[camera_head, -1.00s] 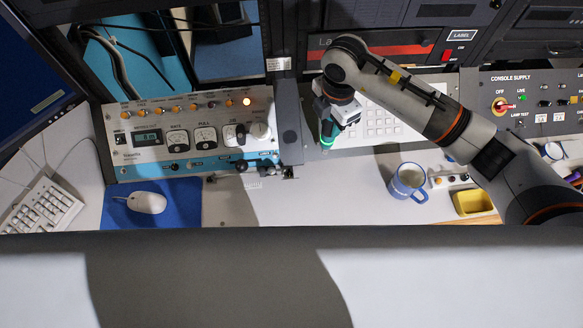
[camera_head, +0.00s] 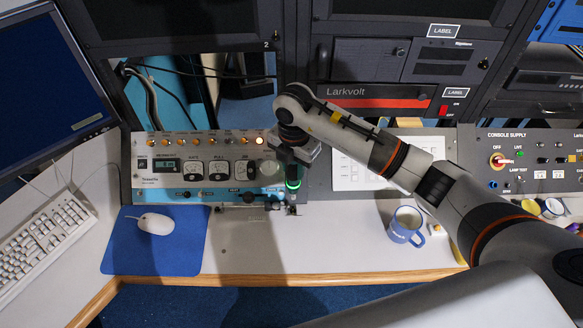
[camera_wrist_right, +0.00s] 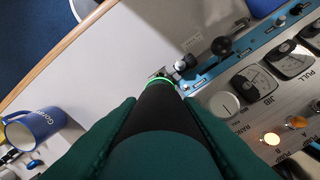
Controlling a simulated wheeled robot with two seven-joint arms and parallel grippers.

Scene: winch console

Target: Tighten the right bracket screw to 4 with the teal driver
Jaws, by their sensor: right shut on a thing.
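My right gripper (camera_head: 293,165) is shut on the teal driver (camera_head: 293,182), which points down with a lit green ring near its lower end. In the right wrist view the driver (camera_wrist_right: 158,110) shows a black section and the green ring, with its tip end close to small bracket hardware (camera_wrist_right: 178,68). In the head view the right bracket (camera_head: 292,208) is at the lower right corner of the blue and white winch panel (camera_head: 160,181), just below the driver. The screw and any tip contact are too small to tell. My left gripper is not in view.
A black knob (camera_wrist_right: 222,46) sticks out from the panel edge near the driver. A blue mug (camera_head: 405,225) stands to the right on the desk. A white mouse (camera_head: 155,224) lies on a blue mat (camera_head: 125,255) at left. The desk front between mat and mug is clear.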

